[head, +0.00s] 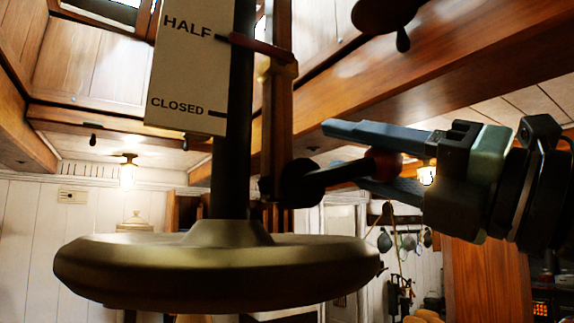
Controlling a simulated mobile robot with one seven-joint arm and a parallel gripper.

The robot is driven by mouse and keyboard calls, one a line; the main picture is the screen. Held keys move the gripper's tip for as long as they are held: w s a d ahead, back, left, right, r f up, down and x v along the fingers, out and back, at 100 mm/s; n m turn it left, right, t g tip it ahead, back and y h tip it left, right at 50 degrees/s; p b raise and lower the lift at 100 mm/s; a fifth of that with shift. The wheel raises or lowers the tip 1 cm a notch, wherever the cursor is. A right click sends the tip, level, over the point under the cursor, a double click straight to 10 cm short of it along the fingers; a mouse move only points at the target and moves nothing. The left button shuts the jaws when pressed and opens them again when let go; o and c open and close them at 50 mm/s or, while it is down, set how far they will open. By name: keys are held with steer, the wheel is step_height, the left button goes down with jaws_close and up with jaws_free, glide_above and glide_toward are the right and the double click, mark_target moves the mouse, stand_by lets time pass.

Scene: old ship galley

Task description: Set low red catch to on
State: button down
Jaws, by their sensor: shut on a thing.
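The low red catch (387,165) shows as a dark lever with a round black pivot at its left end and a red knob at its right end. The lever points right and slightly up from the pivot, beside a wooden post. My gripper (338,150) reaches in from the right, with one finger above and one below the knob. It is shut on the red knob, and the fingertips extend past it along the lever. The fingers partly hide the knob. No on or off marking for the catch is readable.
A large brass handwheel (215,270) on a dark vertical shaft fills the lower left, close to the catch. A sign (185,70) reads HALF and CLOSED, with a red pointer (262,46) near HALF. A wooden beam (440,85) runs above my gripper.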

steer(key=shift+w+d+f+m+t+h+b, duration=0.1)
steer(key=shift+f+m+t+h+b, duration=0.35)
steer(key=shift+m, duration=0.8)
steer(key=shift+w+d+f+m+t+h+b, duration=0.15)
steer(key=shift+f+m+t+b, duration=0.35)
steer(key=shift+m+t+b, duration=0.55)
steer(key=shift+m+p, duration=0.3)
steer(key=shift+m, duration=0.1)
steer(key=shift+c, duration=2.1)
jaws_free()
